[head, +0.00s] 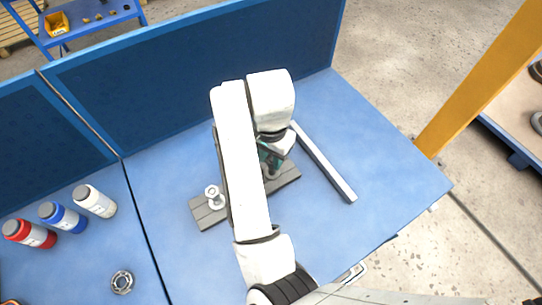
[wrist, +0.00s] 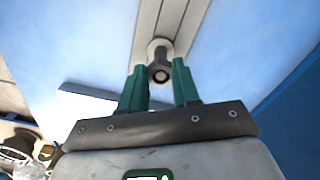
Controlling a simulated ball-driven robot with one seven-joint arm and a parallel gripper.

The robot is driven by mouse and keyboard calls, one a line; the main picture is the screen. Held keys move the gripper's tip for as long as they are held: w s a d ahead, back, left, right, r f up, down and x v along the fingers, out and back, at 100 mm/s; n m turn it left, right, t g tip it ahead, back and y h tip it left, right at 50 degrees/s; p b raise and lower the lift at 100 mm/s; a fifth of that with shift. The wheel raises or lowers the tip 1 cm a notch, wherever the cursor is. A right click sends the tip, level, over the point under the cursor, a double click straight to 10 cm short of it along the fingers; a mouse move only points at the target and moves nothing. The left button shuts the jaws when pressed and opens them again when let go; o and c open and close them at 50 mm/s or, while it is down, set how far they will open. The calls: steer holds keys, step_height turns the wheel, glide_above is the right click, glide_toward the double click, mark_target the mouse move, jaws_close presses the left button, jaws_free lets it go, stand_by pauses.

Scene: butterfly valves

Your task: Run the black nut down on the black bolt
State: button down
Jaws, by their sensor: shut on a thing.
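My gripper (head: 272,160) reaches down over the right part of a grey slotted plate (head: 206,218) on the blue bench. In the wrist view its two green fingers (wrist: 158,70) are shut on the black nut (wrist: 160,73), a dark ring between the fingertips. A pale round collar (wrist: 159,46) shows just beyond it, against the slotted plate. The black bolt is mostly hidden by the nut and fingers, and I cannot tell how far down the nut sits. A second, pale bolt with a light round top (head: 213,193) stands at the plate's left end.
A grey bar (head: 325,165) lies right of the plate. Red (head: 30,234), blue (head: 62,217) and white (head: 94,201) bottles and a metal ring (head: 122,282) are at the left. A blue panel (head: 200,70) closes the back. The bench's right end is clear.

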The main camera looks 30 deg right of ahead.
steer(key=m, duration=0.1)
steer(key=m+b, duration=0.1)
steer(key=m, duration=0.1)
steer(key=m+b, duration=0.1)
steer(key=m, duration=0.1)
steer(key=shift+w+f, duration=0.1)
steer(key=shift+f, duration=0.15)
steer(key=m+b, duration=0.3)
steer(key=m, duration=0.3)
steer(key=shift+w+d, duration=0.1)
steer(key=m+b, duration=0.4)
steer(key=m, duration=0.2)
steer(key=shift+w+d+f, duration=0.1)
steer(key=m+b, duration=0.2)
steer(key=m, duration=0.1)
steer(key=shift+d+r+m, duration=0.1)
steer(key=shift+r+m, duration=0.15)
steer(key=shift+m, duration=0.45)
steer(key=c, duration=1.1)
jaws_free()
steer(key=shift+r, duration=0.1)
steer(key=shift+o, duration=0.2)
